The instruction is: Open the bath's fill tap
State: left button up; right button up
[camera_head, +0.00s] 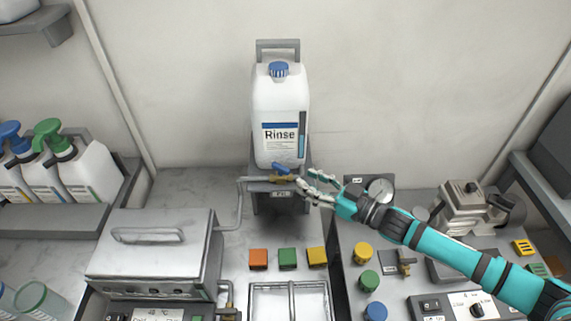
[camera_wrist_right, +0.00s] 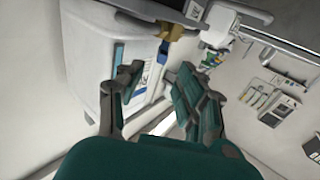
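The fill tap has a brass body (camera_head: 283,180) and a blue lever (camera_head: 281,169). It sits on the stand just below the white Rinse container (camera_head: 281,120). A grey pipe (camera_head: 240,205) runs from the tap down to the metal bath (camera_head: 152,250), whose lid is closed. My right gripper (camera_head: 308,182) is open, with its fingertips just right of the tap. I cannot tell whether a finger touches the lever. In the right wrist view the brass tap body (camera_wrist_right: 172,30) shows beyond the parted fingers (camera_wrist_right: 155,85), with nothing held between them. My left gripper is not in view.
Orange, green and yellow blocks (camera_head: 288,258) lie on the counter below the stand. A round gauge (camera_head: 381,190) stands close to my right wrist. Pump bottles (camera_head: 70,160) are on the left shelf. The wall behind the container is bare.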

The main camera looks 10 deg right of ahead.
aim_at(289, 171)
jog(key=p+x, duration=0.1)
jog(key=x, duration=0.5)
jog(key=shift+w+a+r, duration=0.1)
jog(key=shift+w+a, duration=0.05)
jog(key=shift+a, duration=0.1)
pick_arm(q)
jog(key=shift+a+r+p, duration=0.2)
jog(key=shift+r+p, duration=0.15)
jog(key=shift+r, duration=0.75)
pick_arm(e)
jog(key=shift+w+a, duration=0.45)
jog(key=shift+c, duration=0.3)
grip_shut()
